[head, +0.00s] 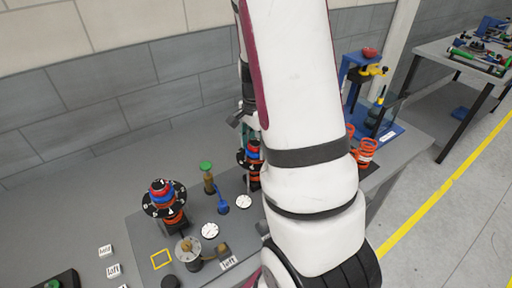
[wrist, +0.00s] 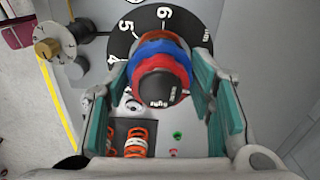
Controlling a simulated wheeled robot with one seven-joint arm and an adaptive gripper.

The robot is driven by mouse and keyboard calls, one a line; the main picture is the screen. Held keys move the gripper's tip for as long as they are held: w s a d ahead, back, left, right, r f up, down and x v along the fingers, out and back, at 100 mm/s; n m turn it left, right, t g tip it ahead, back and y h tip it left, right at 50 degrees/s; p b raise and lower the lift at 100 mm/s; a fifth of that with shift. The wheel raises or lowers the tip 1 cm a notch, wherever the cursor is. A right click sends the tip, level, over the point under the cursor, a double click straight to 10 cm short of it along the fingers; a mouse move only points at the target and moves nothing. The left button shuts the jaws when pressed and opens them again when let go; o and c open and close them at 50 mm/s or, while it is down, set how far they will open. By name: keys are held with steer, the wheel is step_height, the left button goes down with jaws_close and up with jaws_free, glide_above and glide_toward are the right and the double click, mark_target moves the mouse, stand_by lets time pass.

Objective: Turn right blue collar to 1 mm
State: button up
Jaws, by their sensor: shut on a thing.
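The right blue collar (wrist: 155,51) is a blue ring below a black cap marked "right" and a red ring (wrist: 178,76) in the wrist view. Beneath it lies a black numbered dial (wrist: 122,45) with white figures. My gripper (wrist: 160,66) has its teal fingers on both sides of the stack, shut on the blue collar. The exact finger contact is hard to see. In the head view the right stack (head: 253,150) shows beside my arm, which hides part of it. The collar's fine scale reading is not legible.
A similar left stack (head: 162,200) with a numbered dial stands nearby. A green-topped bottle-like post (head: 207,178), a blue tool (head: 222,202) and white discs (head: 210,230) lie between. Orange coils (head: 364,152) and a blue stand (head: 372,115) are to the right.

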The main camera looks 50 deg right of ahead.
steer(key=n+p, duration=0.1)
steer(key=n, duration=0.4)
steer(key=o, duration=1.1)
step_height(320, 180, up, 6)
steer(key=p, duration=0.2)
steer(key=shift+p, duration=0.35)
steer(key=shift+r, duration=0.55)
steer(key=shift+a, duration=0.1)
